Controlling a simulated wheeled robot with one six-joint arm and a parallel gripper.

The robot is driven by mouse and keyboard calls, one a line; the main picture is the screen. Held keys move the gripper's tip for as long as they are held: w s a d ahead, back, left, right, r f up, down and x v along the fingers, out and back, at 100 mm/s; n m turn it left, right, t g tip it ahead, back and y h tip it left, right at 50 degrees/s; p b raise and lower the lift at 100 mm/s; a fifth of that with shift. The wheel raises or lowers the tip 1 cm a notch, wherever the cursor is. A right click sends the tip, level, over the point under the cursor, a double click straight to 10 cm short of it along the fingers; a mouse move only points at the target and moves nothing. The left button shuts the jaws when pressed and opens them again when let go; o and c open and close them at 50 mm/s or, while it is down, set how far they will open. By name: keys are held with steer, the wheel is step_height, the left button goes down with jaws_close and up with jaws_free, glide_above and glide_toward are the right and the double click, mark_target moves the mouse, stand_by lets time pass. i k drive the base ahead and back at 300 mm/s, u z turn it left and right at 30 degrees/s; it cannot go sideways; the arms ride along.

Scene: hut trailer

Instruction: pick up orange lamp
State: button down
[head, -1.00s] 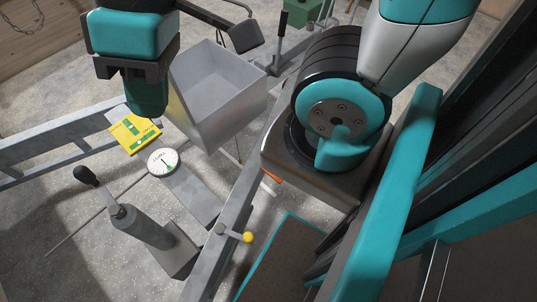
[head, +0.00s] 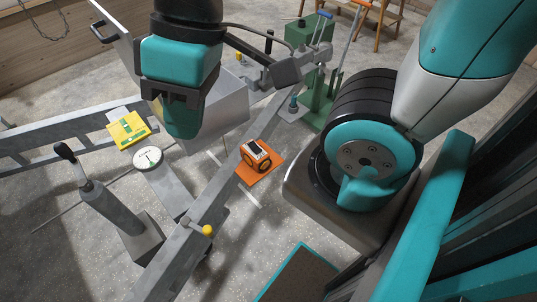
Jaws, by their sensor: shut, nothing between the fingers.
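The orange lamp (head: 254,158) is a small boxy orange thing with a black-and-white top. It rests on a flat orange mat (head: 268,174) on the floor, just beside a long grey metal beam, in the middle of the head view. My gripper (head: 183,128) hangs at the upper left, above a grey metal box, to the left of the lamp and apart from it. Its fingers are shut and hold nothing.
The grey metal box (head: 221,122) and the sloping grey beam (head: 197,215) lie between my gripper and the lamp. A green lever stand (head: 319,100) is behind.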

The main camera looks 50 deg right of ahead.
mark_target(260, 162)
steer(key=z, duration=0.8)
steer(key=i, duration=0.5)
steer(key=u, duration=1.85)
steer(key=k, duration=0.7)
steer(key=z, duration=1.35)
